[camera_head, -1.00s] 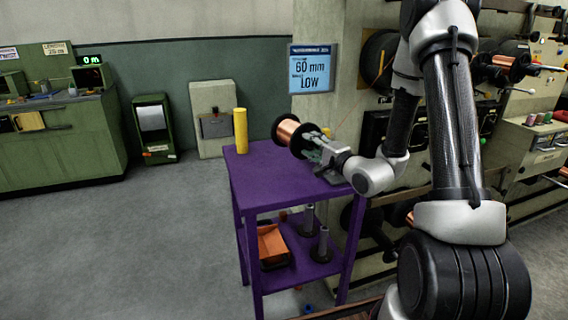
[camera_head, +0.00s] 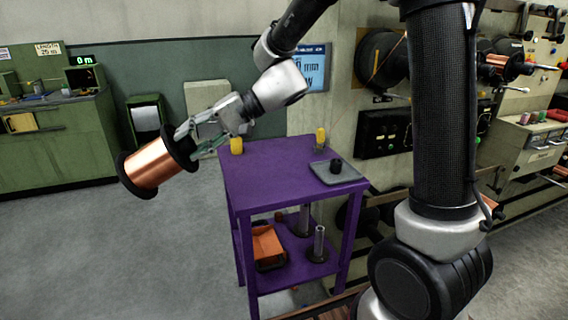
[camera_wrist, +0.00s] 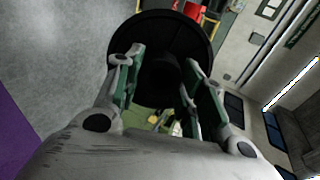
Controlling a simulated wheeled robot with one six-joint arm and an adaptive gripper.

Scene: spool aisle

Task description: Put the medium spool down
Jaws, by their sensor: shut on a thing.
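The copper-wound spool (camera_head: 153,170) with black flanges is in my gripper (camera_head: 188,140), held in the air left of the purple table and tilted. My gripper is shut on the spool's near end. In the wrist view the fingers (camera_wrist: 160,85) close on a dark hub, and the spool's black flange (camera_wrist: 150,25) spreads behind them, hiding its copper winding. I cannot tell the spool's size class from these frames.
The purple table (camera_head: 265,175) carries a grey plate (camera_head: 338,172) with a small black piece and two yellow objects. Its lower shelf holds an orange bin (camera_head: 268,246) and upright posts. Open grey floor (camera_head: 100,260) lies left; green cabinets (camera_head: 55,145) stand behind.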

